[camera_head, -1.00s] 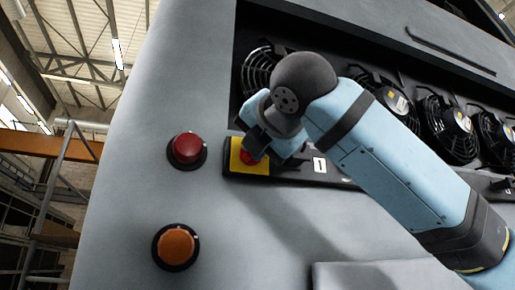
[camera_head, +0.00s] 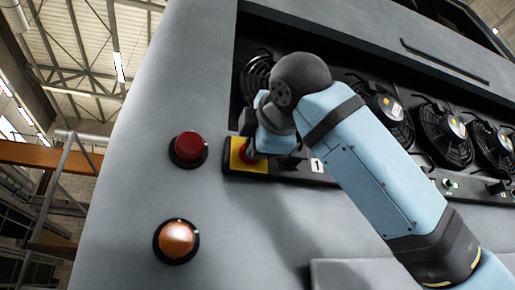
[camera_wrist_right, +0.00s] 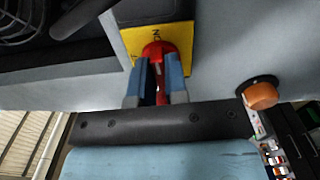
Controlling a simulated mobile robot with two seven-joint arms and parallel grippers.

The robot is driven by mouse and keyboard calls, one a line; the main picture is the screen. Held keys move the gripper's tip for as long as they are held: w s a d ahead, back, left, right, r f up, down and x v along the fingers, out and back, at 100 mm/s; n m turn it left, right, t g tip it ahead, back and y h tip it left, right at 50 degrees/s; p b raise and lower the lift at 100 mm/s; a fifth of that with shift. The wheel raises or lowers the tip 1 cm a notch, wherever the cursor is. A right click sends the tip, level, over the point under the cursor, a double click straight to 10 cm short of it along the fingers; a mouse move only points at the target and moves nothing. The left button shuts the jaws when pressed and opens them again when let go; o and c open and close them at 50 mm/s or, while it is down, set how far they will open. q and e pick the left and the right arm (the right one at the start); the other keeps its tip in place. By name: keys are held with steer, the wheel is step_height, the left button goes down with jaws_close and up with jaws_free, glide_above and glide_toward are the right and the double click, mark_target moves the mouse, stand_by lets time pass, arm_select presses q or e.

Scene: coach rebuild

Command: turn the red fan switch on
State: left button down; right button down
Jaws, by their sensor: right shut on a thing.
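The red fan switch (camera_head: 249,158) sits on a yellow plate (camera_head: 235,159) at the left end of the dark strip below the fans. In the right wrist view the red switch (camera_wrist_right: 155,49) shows between the two blue fingers, in front of the yellow plate (camera_wrist_right: 184,38). My right gripper (camera_wrist_right: 158,75) is shut on the switch. In the head view the right gripper (camera_head: 256,152) and its wrist hide part of the switch. My left gripper is in neither view.
A red lamp (camera_head: 188,147) and an orange lamp (camera_head: 177,240), which looks bright, are on the grey panel to the left. Several fans (camera_head: 444,135) sit in the recess above the strip. A ledge (camera_head: 350,270) juts out below.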

steer(key=shift+m, duration=0.4)
steer(key=c, duration=1.1)
jaws_free()
steer(key=shift+c, duration=0.2)
steer(key=b+v, duration=0.4)
steer(key=v, duration=1)
